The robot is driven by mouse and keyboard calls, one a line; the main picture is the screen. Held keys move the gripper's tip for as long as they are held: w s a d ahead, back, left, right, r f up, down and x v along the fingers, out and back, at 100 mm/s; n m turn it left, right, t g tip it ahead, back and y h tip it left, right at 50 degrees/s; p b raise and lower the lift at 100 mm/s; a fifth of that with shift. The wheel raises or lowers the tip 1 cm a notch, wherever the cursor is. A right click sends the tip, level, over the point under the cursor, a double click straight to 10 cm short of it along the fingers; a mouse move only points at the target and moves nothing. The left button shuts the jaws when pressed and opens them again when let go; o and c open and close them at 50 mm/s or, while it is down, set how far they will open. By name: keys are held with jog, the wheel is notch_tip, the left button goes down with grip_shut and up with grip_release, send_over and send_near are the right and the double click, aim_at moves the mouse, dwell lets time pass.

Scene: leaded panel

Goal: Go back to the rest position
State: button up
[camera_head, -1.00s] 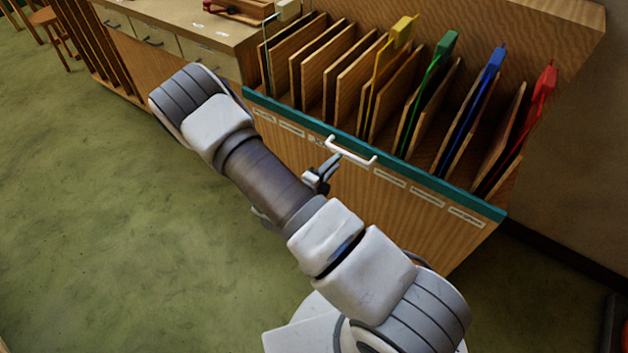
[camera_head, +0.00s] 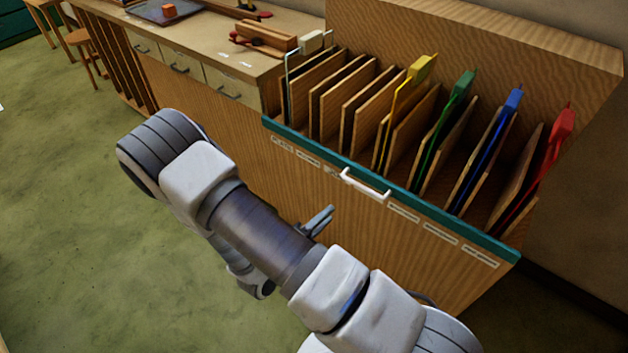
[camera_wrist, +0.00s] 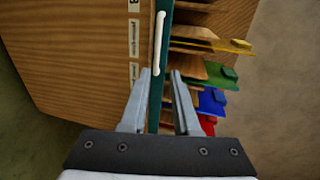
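My gripper (camera_wrist: 162,100) shows in the wrist view with its two fingers apart and nothing between them. In the head view my gripper (camera_head: 318,222) is mostly hidden behind my arm, with only its finger part showing in front of the cabinet. The white handle (camera_head: 365,186) on the cabinet's teal front edge (camera_head: 440,220) lies beyond the fingers, apart from them as far as I can tell. The handle also shows in the wrist view (camera_wrist: 158,45).
The rack holds upright wooden dividers with yellow (camera_head: 420,70), green (camera_head: 462,85), blue (camera_head: 513,100) and red (camera_head: 563,122) tabbed pieces. A workbench (camera_head: 215,45) with drawers and a red-handled tool (camera_head: 262,40) stands at left. Green floor (camera_head: 60,210) is open at left.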

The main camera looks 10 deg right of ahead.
jog(key=s+d+r+m+g+y+p, duration=0.1)
jog(key=s+d+r+m+g, duration=0.15)
jog(key=r+m, duration=0.5)
jog(key=s+d+r+m+g+y+p, duration=0.1)
jog(key=s+r+m+g, duration=0.1)
jog(key=r+m+g, duration=0.35)
jog(key=s+d+r+m+g+p, duration=0.1)
jog(key=s+d+r+m+g, duration=0.15)
jog(key=r+m, duration=0.7)
jog(key=s+a+r+m+t+y+p, duration=0.1)
jog(key=s+a+r+m+t+y, duration=0.1)
jog(key=r+m, duration=0.3)
jog(key=s+a+r+m+t+y+p, duration=0.1)
jog(key=s+a+r+m+t+y, duration=0.1)
jog(key=r+m, duration=0.4)
jog(key=s+a+r+m+t+y+p, duration=0.1)
jog(key=s+r+m+y, duration=0.3)
jog(key=m, duration=0.6)
jog(key=shift+a+r+t+y, duration=0.7)
jog(key=shift+r+t+y, duration=0.05)
jog(key=shift+y, duration=0.35)
